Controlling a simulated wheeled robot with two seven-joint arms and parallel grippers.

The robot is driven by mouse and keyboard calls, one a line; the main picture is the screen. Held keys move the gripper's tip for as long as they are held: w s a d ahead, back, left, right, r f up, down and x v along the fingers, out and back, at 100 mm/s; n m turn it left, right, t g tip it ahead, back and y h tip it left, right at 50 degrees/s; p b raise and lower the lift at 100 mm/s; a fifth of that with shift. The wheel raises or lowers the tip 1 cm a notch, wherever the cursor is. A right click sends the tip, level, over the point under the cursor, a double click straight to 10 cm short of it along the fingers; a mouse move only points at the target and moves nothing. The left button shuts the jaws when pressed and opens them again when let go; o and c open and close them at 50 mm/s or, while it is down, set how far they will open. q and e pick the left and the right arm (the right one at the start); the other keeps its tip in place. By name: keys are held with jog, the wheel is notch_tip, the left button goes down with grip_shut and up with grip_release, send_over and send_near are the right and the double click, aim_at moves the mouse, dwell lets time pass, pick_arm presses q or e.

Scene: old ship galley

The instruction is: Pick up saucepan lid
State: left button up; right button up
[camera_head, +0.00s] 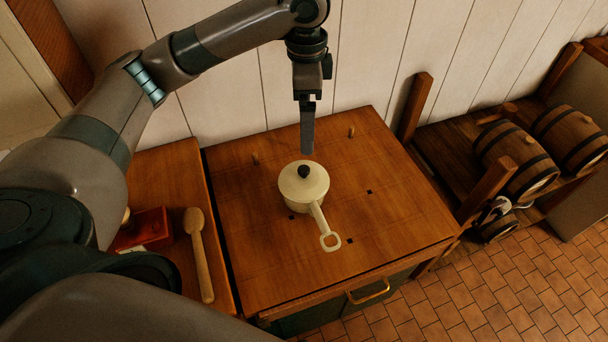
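A cream saucepan (298,203) stands on the wooden cabinet top, its handle pointing down and to the right in the picture. The saucepan lid (290,184), cream with a dark round knob (303,171), sits on the pan. My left gripper (307,152) reaches in from the upper left and points down just above and behind the knob, apparently apart from it. Its fingers are seen edge-on, so their opening is hidden. My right gripper is not in view.
The wooden cabinet top (378,222) is mostly clear around the pan, with small pegs near its back. A wooden spoon (202,262) and a red box (146,229) lie on the left counter. Barrels (513,157) rest on a rack at right. A plank wall stands behind.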

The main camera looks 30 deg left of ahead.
pick_arm(q)
jog(key=p, duration=0.3)
send_near(303, 169)
jog(key=f, duration=0.5)
jog(key=shift+w+d+f, duration=0.15)
jog(key=shift+w+f, duration=0.05)
jog(key=shift+w, duration=0.05)
jog(key=shift+f, duration=0.1)
jog(key=shift+s+f, duration=0.15)
jog(key=shift+f, duration=0.1)
jog(key=f+p, duration=0.2)
jog(key=f, duration=0.1)
jog(key=shift+s+a, duration=0.1)
jog(key=shift+a, duration=0.1)
jog(key=shift+f, duration=0.75)
